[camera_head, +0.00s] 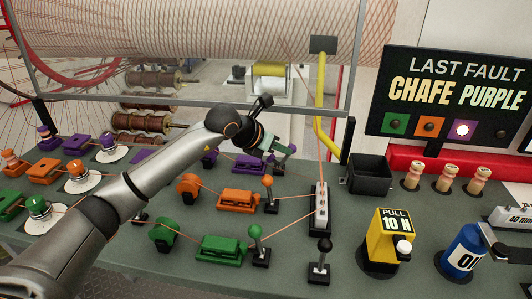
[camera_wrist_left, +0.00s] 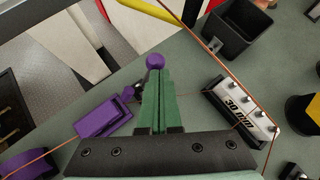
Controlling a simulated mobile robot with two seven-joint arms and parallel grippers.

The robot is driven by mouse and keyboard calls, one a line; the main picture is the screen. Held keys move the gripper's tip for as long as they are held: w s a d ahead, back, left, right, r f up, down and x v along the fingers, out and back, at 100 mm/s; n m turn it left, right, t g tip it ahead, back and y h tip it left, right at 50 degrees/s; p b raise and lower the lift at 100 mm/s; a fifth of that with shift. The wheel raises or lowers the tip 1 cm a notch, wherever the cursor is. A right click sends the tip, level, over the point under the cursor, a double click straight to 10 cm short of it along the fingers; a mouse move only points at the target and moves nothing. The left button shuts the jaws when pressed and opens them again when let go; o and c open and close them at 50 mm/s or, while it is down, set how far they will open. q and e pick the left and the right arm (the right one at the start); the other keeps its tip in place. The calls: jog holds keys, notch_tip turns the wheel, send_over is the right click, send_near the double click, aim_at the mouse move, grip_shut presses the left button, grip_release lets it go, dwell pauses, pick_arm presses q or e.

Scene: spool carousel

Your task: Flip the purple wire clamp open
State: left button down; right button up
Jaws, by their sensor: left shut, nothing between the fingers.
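The purple wire clamp (camera_head: 250,163) is a low purple block in the far row, just left of my left gripper (camera_head: 284,150). In the left wrist view the purple block (camera_wrist_left: 103,118) lies left of the fingers. My left gripper has green fingers, shut together with nothing between them (camera_wrist_left: 157,100). A round purple knob (camera_wrist_left: 155,61) shows just beyond the fingertips; I cannot tell whether they touch. The knob's stem and base are mostly hidden behind the fingers. A small dark part sits between block and fingers. My right gripper is not in view.
Orange (camera_head: 238,201) and green (camera_head: 221,249) blocks with levers stand nearer. A wire runs to a gauge block (camera_head: 319,207), right of my gripper. A black bin (camera_head: 370,178) and yellow post (camera_head: 320,110) stand beyond. The sign (camera_head: 455,95) reads "CHAFE PURPLE".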

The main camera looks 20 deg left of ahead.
pick_arm(q)
jog(key=shift+d, duration=0.1)
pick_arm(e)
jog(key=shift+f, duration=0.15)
pick_arm(q)
jog(key=shift+f, duration=0.2)
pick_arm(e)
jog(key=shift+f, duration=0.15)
pick_arm(q)
jog(key=shift+s+a+f+b, duration=0.1)
jog(key=shift+a+f+b, duration=0.1)
jog(key=shift+a, duration=0.15)
jog(key=shift+s+a+f+b, duration=0.1)
jog(key=shift+a+b, duration=0.1)
jog(key=shift+a, duration=0.1)
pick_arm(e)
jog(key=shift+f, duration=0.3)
pick_arm(q)
jog(key=shift+a, duration=0.1)
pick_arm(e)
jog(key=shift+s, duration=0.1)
